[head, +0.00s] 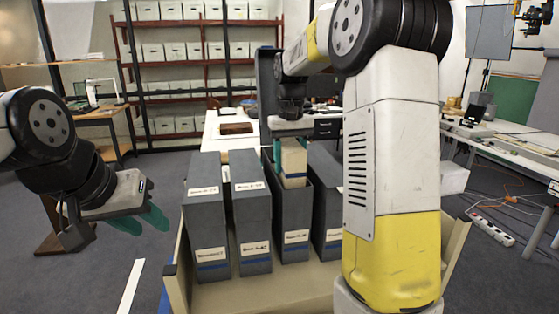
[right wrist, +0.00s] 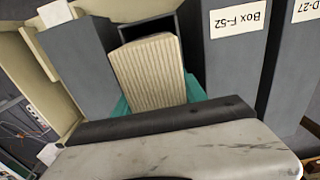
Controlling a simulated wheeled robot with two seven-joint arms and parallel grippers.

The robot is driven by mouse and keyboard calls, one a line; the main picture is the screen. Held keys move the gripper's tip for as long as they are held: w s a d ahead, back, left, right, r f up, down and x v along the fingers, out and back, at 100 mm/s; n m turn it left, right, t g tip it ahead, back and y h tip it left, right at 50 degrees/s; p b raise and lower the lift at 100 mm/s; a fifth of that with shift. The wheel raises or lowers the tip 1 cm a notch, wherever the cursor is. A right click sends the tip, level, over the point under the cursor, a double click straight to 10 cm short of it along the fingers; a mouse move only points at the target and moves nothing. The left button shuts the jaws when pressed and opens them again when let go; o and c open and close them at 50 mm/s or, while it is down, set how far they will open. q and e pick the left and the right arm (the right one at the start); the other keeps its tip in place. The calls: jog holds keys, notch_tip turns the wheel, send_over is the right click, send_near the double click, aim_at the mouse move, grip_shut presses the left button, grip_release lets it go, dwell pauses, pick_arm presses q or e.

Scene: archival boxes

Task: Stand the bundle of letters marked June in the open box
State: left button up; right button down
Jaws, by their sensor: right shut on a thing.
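The cream bundle of letters (head: 293,161) is upright between the teal fingers of my right gripper (head: 284,150), which is shut on it. The ribbed paper edges of the bundle also show in the right wrist view (right wrist: 148,74); I cannot read a mark on it. The bundle is at the mouth of the open grey box (head: 294,222), third from the left in the row; how deep its lower end sits is unclear. The dark opening of that box shows behind the bundle in the right wrist view (right wrist: 165,24). My left gripper (head: 138,222) is open and empty, left of the boxes.
Closed grey labelled boxes (head: 206,215) and (head: 250,210) stand left of the open box, and another (head: 326,205) stands close on its right, partly behind my right arm. All stand in a beige-walled cart (head: 178,275). Shelves (head: 190,60) stand far behind.

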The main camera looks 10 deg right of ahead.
aim_at(291, 144)
jog(key=c, duration=0.6)
grip_release()
jog(key=shift+r, duration=3)
jog(key=shift+s, duration=0.15)
jog(key=s+f+t, duration=0.1)
jog(key=s+t, duration=0.1)
jog(key=s, duration=0.6)
jog(key=s+a+f+t+y, duration=0.1)
jog(key=s+f+t, duration=0.1)
jog(key=s, duration=0.6)
jog(key=s+a+f+t+y, duration=0.1)
jog(key=s+t, duration=0.1)
jog(key=s, duration=0.6)
jog(key=shift+a+f, duration=0.1)
jog(key=shift+f, duration=0.05)
